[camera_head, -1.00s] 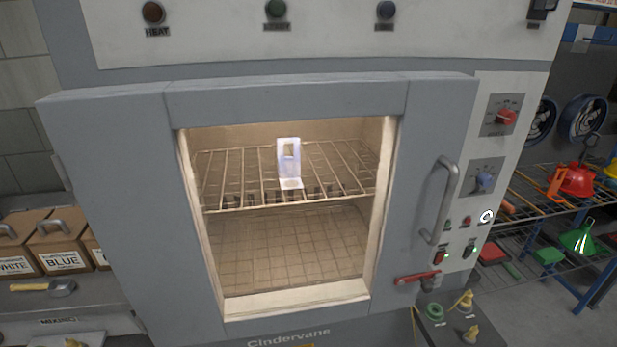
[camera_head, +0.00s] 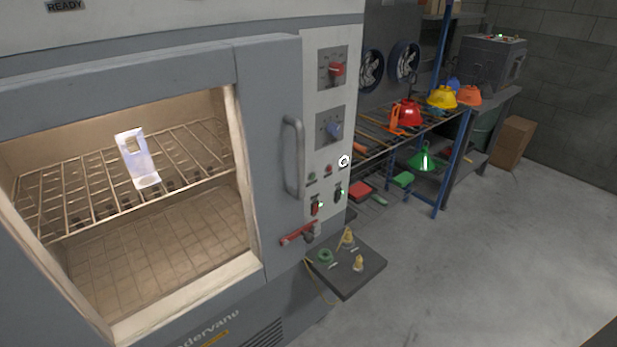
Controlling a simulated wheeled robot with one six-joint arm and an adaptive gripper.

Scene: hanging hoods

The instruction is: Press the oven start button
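The grey oven (camera_head: 265,130) stands at the left with its door shut. Through its window, a pale upright piece with a hole (camera_head: 137,158) shows on the wire rack (camera_head: 80,205). The white control panel (camera_head: 322,115) is right of the door handle (camera_head: 293,157). Low on the panel are a small green button (camera_head: 311,176) and a small red button (camera_head: 328,169). Below them are a red switch (camera_head: 316,208) and a dark switch (camera_head: 339,193), each beside a green light. The small labels cannot be read, so I cannot tell which is start. My gripper is not in view.
A red-handled latch (camera_head: 298,234) and a small dark shelf (camera_head: 345,272) with small parts stick out below the panel. The floor (camera_head: 470,270) at the right is clear.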

